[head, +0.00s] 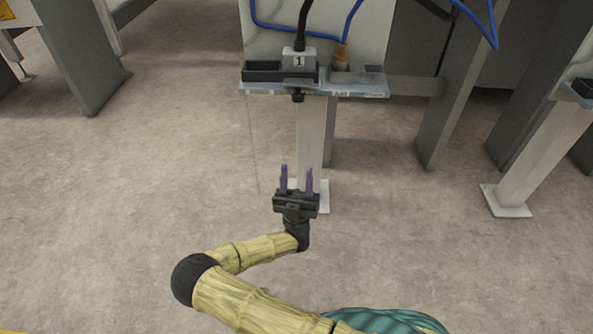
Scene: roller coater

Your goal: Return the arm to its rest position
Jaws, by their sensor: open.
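My gripper (296,179) is in the lower middle of the head view, at the end of my yellow arm. Its two purple fingers are apart and point up in the picture, with nothing between them. My arm is bent, with a black elbow joint at the lower left. The gripper shows below a small shelf (363,88) and in front of the white post under it, apart from the shelf.
On the shelf are a black tray (262,72), a grey block marked 1 (299,60) with a black cable, and a blue hose with a brass-coloured fitting (342,54). Another white post (540,155) stands at the right. The floor (130,190) to the left is clear.

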